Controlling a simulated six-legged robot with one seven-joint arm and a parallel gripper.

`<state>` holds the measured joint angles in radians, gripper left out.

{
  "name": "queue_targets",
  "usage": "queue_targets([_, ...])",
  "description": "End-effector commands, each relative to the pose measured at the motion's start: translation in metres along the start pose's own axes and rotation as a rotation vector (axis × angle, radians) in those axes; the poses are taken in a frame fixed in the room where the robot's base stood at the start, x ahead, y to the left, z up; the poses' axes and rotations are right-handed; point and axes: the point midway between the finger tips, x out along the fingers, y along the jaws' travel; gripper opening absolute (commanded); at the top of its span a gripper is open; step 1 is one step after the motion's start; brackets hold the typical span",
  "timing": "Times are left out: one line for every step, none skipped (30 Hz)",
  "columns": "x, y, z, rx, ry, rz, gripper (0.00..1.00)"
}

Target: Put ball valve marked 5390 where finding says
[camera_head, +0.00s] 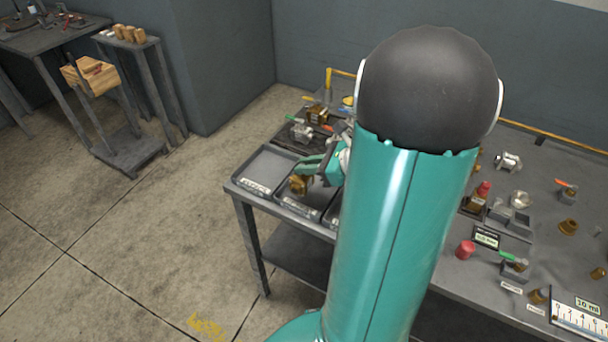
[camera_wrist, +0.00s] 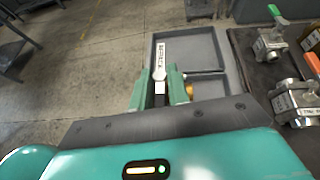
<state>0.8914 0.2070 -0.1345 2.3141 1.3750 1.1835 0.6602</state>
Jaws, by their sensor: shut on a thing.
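My gripper (camera_head: 312,166) is at the left end of the workbench, over the row of dark trays. It is shut on a brass-coloured valve (camera_head: 299,184), which hangs below the fingers above the middle tray (camera_head: 287,201). Its mark cannot be read. In the wrist view the fingers (camera_wrist: 160,86) point at the trays, and a bit of brass (camera_wrist: 190,90) shows beside the right finger. The left tray (camera_head: 268,165) looks empty and has a white label on its front edge. A third tray (camera_head: 333,216) is mostly hidden behind my arm. The label words are too small to read surely.
Grey valves with green (camera_wrist: 271,42) and orange handles lie on the dark mat right of the trays.

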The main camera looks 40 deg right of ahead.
Motion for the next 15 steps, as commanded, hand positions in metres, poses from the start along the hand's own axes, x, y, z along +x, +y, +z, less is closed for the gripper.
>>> queue_targets([0.005,-0.002,-0.002,-0.001,-0.001,0.002,0.0])
queue_targets([0.008,-0.003,-0.003,-0.002,-0.002,0.002,0.0])
queue_targets([0.01,-0.004,-0.004,-0.002,-0.002,0.0,0.0])
queue_targets([0.011,-0.004,-0.005,-0.002,-0.002,0.0,0.0])
queue_targets([0.013,-0.005,-0.006,-0.001,-0.002,0.0,0.0])
queue_targets([0.017,-0.006,-0.008,-0.001,-0.001,0.001,0.0])
queue_targets([0.02,-0.007,-0.01,-0.001,-0.001,0.001,0.0])
queue_targets([0.021,-0.006,-0.015,0.001,-0.001,0.001,0.0])
queue_targets([0.024,-0.006,-0.021,0.002,-0.001,0.001,0.0])
queue_targets([0.026,-0.006,-0.025,0.002,-0.001,0.001,0.0])
queue_targets([0.028,-0.006,-0.029,0.002,-0.001,0.001,0.0])
queue_targets([0.029,-0.006,-0.032,0.0,-0.001,0.001,0.0])
queue_targets([0.03,-0.006,-0.034,-0.001,-0.001,0.001,0.0])
queue_targets([0.031,-0.006,-0.035,-0.001,-0.002,0.001,0.0])
queue_targets([0.031,-0.006,-0.036,-0.002,-0.002,0.0,0.0])
